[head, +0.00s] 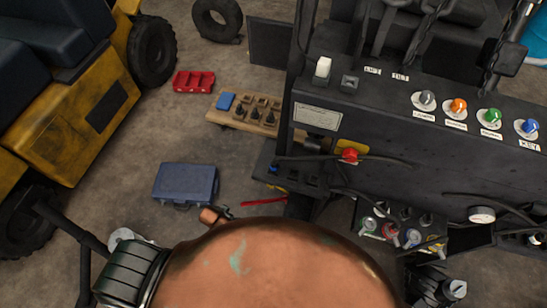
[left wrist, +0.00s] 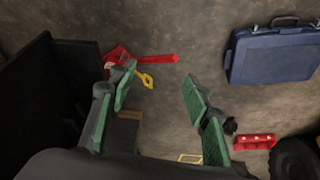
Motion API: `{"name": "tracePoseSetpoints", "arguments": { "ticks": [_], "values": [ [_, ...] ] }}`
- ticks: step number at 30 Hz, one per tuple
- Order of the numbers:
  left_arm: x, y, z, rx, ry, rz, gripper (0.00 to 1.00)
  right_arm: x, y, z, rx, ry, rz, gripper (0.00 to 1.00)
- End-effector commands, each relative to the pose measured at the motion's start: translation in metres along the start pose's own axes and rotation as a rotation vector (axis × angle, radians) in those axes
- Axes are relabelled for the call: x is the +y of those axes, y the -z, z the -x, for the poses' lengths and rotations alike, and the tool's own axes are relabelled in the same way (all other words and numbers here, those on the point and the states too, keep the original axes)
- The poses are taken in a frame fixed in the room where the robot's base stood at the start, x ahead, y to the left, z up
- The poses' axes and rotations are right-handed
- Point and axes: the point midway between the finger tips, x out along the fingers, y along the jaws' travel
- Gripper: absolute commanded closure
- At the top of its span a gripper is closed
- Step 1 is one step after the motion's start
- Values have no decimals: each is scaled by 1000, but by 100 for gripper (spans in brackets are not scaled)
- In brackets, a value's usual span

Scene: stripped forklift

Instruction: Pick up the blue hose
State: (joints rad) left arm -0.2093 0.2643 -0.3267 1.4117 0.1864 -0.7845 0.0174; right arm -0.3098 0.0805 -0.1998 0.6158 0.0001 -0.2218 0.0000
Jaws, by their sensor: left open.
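My left gripper (left wrist: 158,75) is open and empty in the left wrist view, its two green-padded fingers well apart above the concrete floor. I cannot clearly make it out in the head view. No blue hose shows plainly. A copper-coloured rounded surface hides the bottom middle of the head view. My right gripper is not seen.
A blue case (head: 187,183) lies on the floor; it also shows in the left wrist view (left wrist: 275,55). A red tray (head: 194,81) and a wooden board with dark parts (head: 245,112) lie beyond. A red tool (head: 263,201) lies near the forklift. Floor around the case is clear.

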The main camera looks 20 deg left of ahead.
Motion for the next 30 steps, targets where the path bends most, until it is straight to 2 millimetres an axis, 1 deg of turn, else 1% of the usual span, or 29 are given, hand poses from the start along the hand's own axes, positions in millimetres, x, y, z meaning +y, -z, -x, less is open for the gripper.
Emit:
{"name": "tracePoseSetpoints", "arguments": {
  "ticks": [1, 2, 3, 5, 6, 8, 9, 11, 12, 17, 18, 20, 21, 25, 30],
  "values": [
    [7, 55, 55, 44, -18, -31, 55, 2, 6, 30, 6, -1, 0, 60],
    [12, 76, 77, 59, -30, -46, 55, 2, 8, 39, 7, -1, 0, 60],
    [20, 101, 105, 75, -46, -67, 55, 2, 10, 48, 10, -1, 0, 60],
    [32, 130, 142, 95, -68, -97, 55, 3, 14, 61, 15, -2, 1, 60],
    [40, 145, 164, 106, -81, -116, 55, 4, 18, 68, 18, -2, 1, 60],
    [50, 164, 194, 119, -99, -144, 55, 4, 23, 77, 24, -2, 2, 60],
    [57, 175, 213, 128, -109, -161, 55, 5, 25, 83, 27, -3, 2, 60],
    [66, 188, 240, 139, -123, -187, 55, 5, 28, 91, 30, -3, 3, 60],
    [72, 196, 257, 146, -132, -204, 55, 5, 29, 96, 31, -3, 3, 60],
    [95, 219, 322, 167, -165, -272, 55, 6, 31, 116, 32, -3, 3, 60],
    [101, 226, 338, 173, -174, -295, 55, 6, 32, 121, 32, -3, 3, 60],
    [113, 238, 359, 181, -193, -350, 55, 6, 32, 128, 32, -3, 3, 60],
    [120, 244, 364, 182, -206, -383, 55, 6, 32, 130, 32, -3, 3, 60],
    [135, 258, 372, 176, -240, -470, 55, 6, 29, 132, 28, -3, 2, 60],
    [142, 273, 369, 156, -266, -559, 55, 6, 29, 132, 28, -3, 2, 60]
  ]
}}
